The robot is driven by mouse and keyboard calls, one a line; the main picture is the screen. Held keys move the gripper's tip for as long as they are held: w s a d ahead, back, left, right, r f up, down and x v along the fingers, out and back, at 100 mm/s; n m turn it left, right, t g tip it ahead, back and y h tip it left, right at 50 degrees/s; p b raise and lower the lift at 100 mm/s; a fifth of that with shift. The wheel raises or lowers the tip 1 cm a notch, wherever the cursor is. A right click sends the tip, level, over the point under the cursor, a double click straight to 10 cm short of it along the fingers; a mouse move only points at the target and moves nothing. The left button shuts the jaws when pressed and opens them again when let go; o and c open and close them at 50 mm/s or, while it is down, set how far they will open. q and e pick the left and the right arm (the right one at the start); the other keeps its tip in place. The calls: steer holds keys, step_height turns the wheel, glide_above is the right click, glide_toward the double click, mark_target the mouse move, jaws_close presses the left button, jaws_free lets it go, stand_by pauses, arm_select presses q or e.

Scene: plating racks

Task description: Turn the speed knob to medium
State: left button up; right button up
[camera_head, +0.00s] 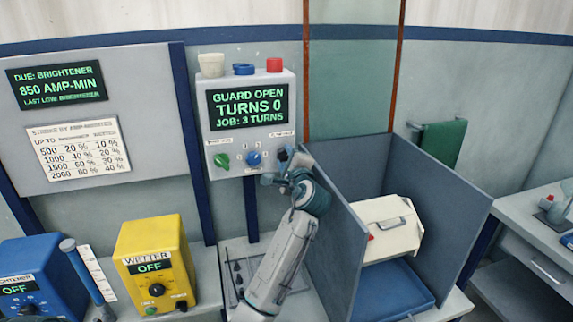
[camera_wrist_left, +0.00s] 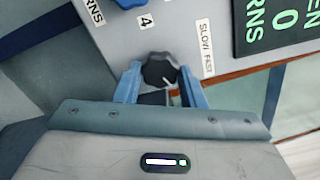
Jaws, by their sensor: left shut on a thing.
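The speed knob is a dark, ridged knob at the lower right of the control panel (camera_head: 202,125); it shows in the head view (camera_head: 285,152) and in the wrist view (camera_wrist_left: 159,68). In the wrist view, a label reading SLOW FAST (camera_wrist_left: 206,48) is beside it. A pale mark shows on its lower right side. My left gripper (camera_head: 281,169) is at the knob, its two blue fingers (camera_wrist_left: 160,85) on either side, shut on it. The fingers hide part of the knob in the head view. My right gripper is not in view.
A blue knob (camera_head: 254,158) and a green knob (camera_head: 222,160) are left of the speed knob. The display (camera_head: 248,106) reads GUARD OPEN, TURNS 0, JOB: 3 TURNS. A grey-walled bay (camera_head: 342,235) stands close right of my left arm. A yellow WETTER box (camera_head: 173,240) is left.

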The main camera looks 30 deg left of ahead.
arm_select(q)
steer(key=n+b, duration=0.2)
steer(key=n, duration=0.1)
steer(key=n+b, duration=0.1)
steer(key=shift+f+n, duration=0.25)
steer(key=shift+n, duration=0.15)
steer(key=n+b, duration=0.4)
steer(key=n, duration=0.1)
steer(key=shift+b, duration=0.3)
steer(key=shift+n+b, duration=0.8)
steer(key=shift+n, duration=0.3)
steer(key=shift+r+n+b, duration=0.15)
steer(key=shift+n+b, duration=0.25)
steer(key=shift+n, duration=0.2)
steer(key=o, duration=1)
steer(key=shift+r, duration=0.15)
